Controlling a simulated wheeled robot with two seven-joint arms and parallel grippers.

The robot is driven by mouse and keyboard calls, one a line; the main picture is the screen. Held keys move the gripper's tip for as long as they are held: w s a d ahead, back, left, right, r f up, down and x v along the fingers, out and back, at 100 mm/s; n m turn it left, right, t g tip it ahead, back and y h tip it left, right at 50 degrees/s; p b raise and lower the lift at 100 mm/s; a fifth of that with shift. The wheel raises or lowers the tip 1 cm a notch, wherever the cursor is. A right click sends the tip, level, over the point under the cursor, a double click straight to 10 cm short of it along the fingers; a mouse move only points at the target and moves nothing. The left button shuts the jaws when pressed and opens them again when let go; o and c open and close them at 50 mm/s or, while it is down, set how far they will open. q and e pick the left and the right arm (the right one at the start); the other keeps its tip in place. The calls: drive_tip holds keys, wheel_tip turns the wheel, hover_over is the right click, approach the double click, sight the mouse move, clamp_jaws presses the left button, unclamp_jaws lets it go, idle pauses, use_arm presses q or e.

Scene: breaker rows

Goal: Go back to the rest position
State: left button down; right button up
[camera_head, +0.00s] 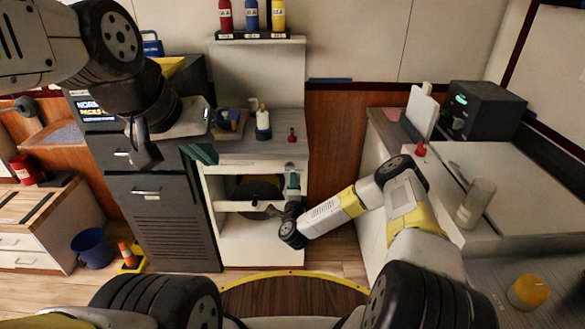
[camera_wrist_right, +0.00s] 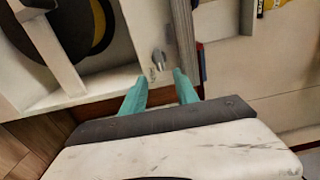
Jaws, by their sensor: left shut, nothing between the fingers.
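My left gripper (camera_head: 203,153) hangs in front of the dark cabinet at the left of the head view. Its teal fingertips look together with nothing visible between them. My right gripper (camera_head: 292,181) is in front of the white shelf unit (camera_head: 245,248), near the right side of its opening. In the right wrist view its two teal fingers (camera_wrist_right: 160,84) stand apart with nothing between them. A small grey knob (camera_wrist_right: 159,59) shows just beyond the fingertips. I cannot tell whether the fingers touch the unit.
The dark cabinet (camera_head: 160,222) stands at left, with a blue bucket (camera_head: 92,247) and orange cone (camera_head: 127,256) beside it. A small bottle (camera_head: 263,123) stands on the unit's top. A right counter (camera_head: 510,185) holds a black machine (camera_head: 485,108) and a clear cylinder (camera_head: 476,202).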

drive_tip(key=w+a+r+n+g+y, duration=0.1)
drive_tip(key=a+r+n+g+y, duration=0.15)
drive_tip(key=r+n, duration=0.4)
drive_tip(key=w+a+r+n+g+y, duration=0.1)
drive_tip(key=r+n+g+y, duration=0.1)
drive_tip(key=r+n+y, duration=0.45)
drive_tip(key=s+d+r+n+g+h, duration=0.1)
drive_tip(key=s+d+r+n+h, duration=0.2)
drive_tip(key=r, duration=0.4)
drive_tip(key=s+d+r+n+g+h, duration=0.1)
drive_tip(key=s+d+r+g, duration=0.1)
drive_tip(key=s+r, duration=0.35)
drive_tip(key=s+d+r+g+h, duration=0.1)
drive_tip(key=s+d+r, duration=0.2)
drive_tip(key=s, duration=0.8)
drive_tip(key=s+d+r+n+g+h, duration=0.1)
drive_tip(key=s+d+r, duration=0.3)
drive_tip(key=s, duration=0.7)
drive_tip(key=s+d+r+g, duration=0.2)
drive_tip(key=s+d+r, duration=0.2)
drive_tip(key=s, duration=0.7)
wheel_tip(320, 180, up, 2)
drive_tip(key=shift+d+r+n+h, duration=0.2)
drive_tip(key=shift+d+n+h, duration=0.05)
drive_tip(key=shift+n+h, duration=0.15)
drive_tip(key=shift+s, duration=0.1)
